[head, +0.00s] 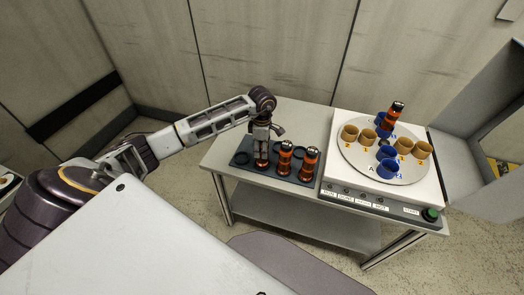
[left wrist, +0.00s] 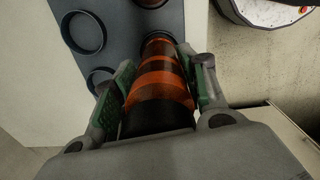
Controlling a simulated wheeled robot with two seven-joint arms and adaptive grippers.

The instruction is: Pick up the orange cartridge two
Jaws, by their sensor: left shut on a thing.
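My left gripper (head: 262,150) points down over the dark rack (head: 245,143) on the table and is shut on an orange and black cartridge (head: 262,163). In the left wrist view the two fingers (left wrist: 155,85) lie on either side of this banded cartridge (left wrist: 162,80), which is over or in a rack place; I cannot tell if it is lifted. Two more orange cartridges stand upright in the rack to the right, one (head: 285,160) nearer and one (head: 308,163) farther right. My right gripper is not in view.
Empty round rack places (left wrist: 84,34) show beside the held cartridge. To the right, a white machine (head: 335,185) carries a round turntable (head: 370,170) with yellow cups (head: 367,136), blue cups (head: 388,168) and one orange cartridge (head: 393,113). A green button (head: 430,214) is at its front.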

